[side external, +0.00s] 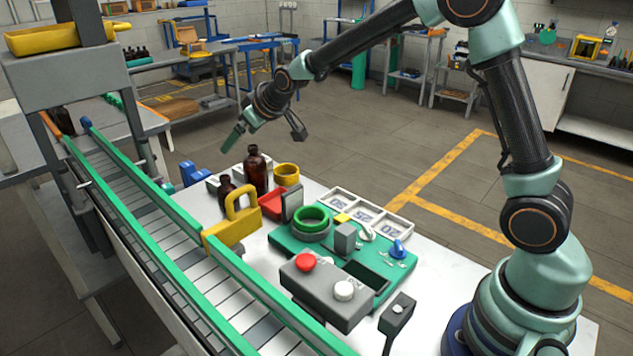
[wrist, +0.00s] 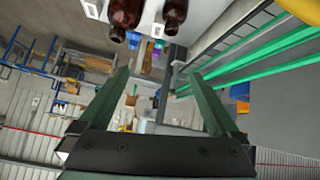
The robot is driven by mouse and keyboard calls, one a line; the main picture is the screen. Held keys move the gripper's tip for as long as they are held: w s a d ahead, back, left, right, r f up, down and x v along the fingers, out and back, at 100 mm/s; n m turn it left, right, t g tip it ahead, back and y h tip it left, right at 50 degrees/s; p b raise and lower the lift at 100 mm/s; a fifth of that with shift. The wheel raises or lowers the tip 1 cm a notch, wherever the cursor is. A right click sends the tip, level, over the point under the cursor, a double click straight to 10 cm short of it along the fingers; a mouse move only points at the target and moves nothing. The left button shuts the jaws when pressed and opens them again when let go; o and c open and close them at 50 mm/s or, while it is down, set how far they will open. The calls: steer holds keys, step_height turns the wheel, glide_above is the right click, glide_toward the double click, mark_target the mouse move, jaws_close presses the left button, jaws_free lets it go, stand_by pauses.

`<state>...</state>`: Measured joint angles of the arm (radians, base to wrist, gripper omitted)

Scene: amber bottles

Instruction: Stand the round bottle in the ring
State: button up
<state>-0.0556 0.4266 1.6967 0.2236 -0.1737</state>
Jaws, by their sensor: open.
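Two dark amber bottles stand upright at the far end of the white table: a taller one (side external: 256,174) and a shorter one (side external: 226,190) to its left. I cannot tell which is the round bottle. In the wrist view the two bottles (wrist: 125,16) (wrist: 175,14) show at the top edge, partly cut off. A green ring (side external: 311,214) lies on the green board (side external: 285,240), and its inside looks empty. My gripper (side external: 233,137) is above and left of the taller bottle, apart from it. In the wrist view my gripper (wrist: 160,82) is open with nothing between its fingers.
A yellow cup-like ring (side external: 286,174) stands right of the taller bottle. A yellow handled block (side external: 232,222) stands in front of the bottles, next to the green-railed conveyor (side external: 190,255). A numbered white tray (side external: 362,213) and a grey button box (side external: 328,291) flank the board.

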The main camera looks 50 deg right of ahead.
steer(key=s+d+r, duration=0.1)
steer(key=s+r, duration=0.2)
steer(key=s, duration=0.5)
steer(key=s+d+r+m+g, duration=0.1)
steer(key=s+r, duration=0.2)
steer(key=s, duration=0.5)
steer(key=shift+r+g, duration=0.3)
steer(key=shift+r, duration=0.1)
steer(key=shift+m+g, duration=0.8)
steer(key=s, duration=0.4)
steer(key=s+d+f, duration=0.1)
steer(key=s, duration=0.9)
steer(key=shift+d+f, duration=0.15)
steer(key=shift+f, duration=0.2)
steer(key=shift+c, duration=0.5)
steer(key=shift+s+f, duration=0.15)
steer(key=shift+s, duration=0.2)
steer(key=c, duration=0.3)
